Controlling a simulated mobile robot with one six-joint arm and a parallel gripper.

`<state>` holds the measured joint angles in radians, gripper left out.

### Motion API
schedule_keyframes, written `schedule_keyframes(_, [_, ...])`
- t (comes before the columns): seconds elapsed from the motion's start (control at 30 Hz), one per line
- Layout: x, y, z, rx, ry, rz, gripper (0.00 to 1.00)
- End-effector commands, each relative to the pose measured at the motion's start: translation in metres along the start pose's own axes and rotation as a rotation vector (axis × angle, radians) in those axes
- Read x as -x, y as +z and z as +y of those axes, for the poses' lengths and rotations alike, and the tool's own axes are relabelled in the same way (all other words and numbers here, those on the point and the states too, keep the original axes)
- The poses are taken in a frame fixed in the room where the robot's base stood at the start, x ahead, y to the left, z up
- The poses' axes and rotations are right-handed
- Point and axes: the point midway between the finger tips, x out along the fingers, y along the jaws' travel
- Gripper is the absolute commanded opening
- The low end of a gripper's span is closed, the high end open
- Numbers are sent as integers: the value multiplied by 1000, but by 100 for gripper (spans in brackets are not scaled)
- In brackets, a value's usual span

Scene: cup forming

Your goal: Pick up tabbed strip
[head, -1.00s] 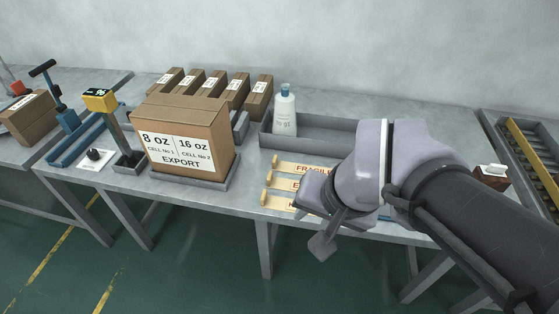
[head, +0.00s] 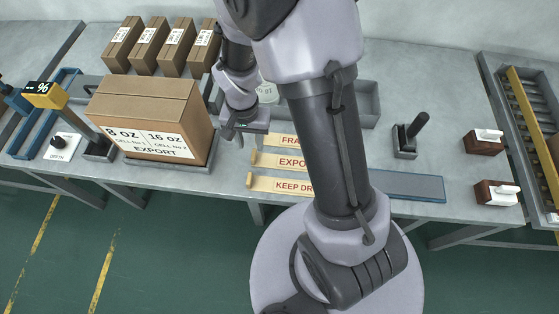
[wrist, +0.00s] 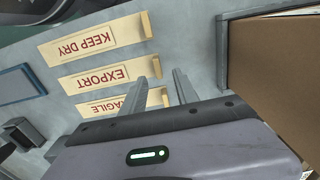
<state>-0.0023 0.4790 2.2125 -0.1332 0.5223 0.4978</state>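Three cream tabbed strips lie in a row on the bench: FRAGILE (head: 289,140), EXPORT (head: 290,161) and KEEP DRY (head: 285,184). Each has a raised tab at its left end. The wrist view also shows KEEP DRY (wrist: 90,42), EXPORT (wrist: 100,76) and FRAGILE (wrist: 112,104), upside down. My gripper (head: 250,142) is open and empty at the tab end of the FRAGILE strip. In the wrist view, that tab shows between the fingers of my gripper (wrist: 161,84), one finger partly covering the strip. I cannot tell the exact height.
A large carton (head: 150,105) stands just left of my gripper. A grey tray (head: 362,105) with a mostly hidden bottle (head: 268,92) is behind. A blue-edged mat (head: 415,187) lies right. Small cartons (head: 175,48) stand at the back.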

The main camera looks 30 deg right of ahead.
Motion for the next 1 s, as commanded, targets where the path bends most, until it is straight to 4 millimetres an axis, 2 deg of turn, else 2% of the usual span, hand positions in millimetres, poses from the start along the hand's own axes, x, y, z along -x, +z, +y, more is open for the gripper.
schedule_keyframes(0.03, [-10, 0, 0, 0, 1, -1, 36])
schedule_keyframes(0.23, [-28, 1, 2, -1, 0, -1, 36])
schedule_keyframes(0.43, [-67, 3, 5, 0, 0, -1, 36])
schedule_keyframes(0.63, [-67, 3, 4, 0, -1, 1, 36])
schedule_keyframes(0.67, [-67, 3, 5, 0, -1, 1, 32])
schedule_keyframes(0.83, [-66, 3, 4, 0, -1, 1, 0])
schedule_keyframes(1.0, [-66, 3, 4, 0, -1, 1, 0])
